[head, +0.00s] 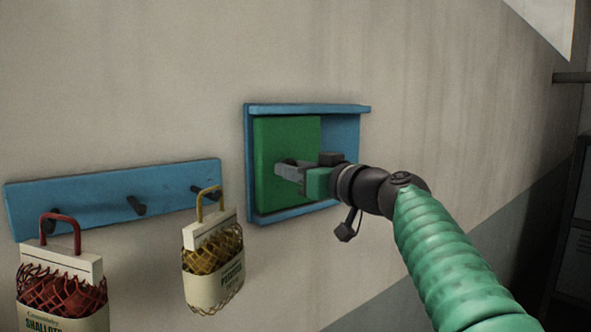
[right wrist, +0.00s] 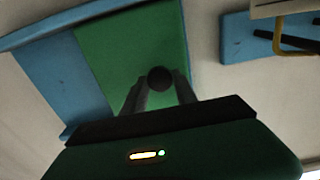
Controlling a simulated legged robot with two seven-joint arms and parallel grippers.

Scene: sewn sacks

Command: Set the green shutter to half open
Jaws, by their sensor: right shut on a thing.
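The green shutter (head: 285,150) is a flat panel in a blue frame (head: 305,109) on the wall. It covers the left part of the frame, and the blue back panel (head: 341,140) shows at the right. My right gripper (head: 285,170) is at the shutter's face, shut on its knob. In the right wrist view the dark round knob (right wrist: 159,78) sits between the two fingertips, with the green shutter (right wrist: 118,45) behind it. My left gripper is not in view.
A blue peg rail (head: 90,192) is on the wall left of the frame. A sack with a red handle (head: 62,285) and a sack with a yellow handle (head: 212,270) hang there. A dark shelf unit (head: 575,230) stands at the far right.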

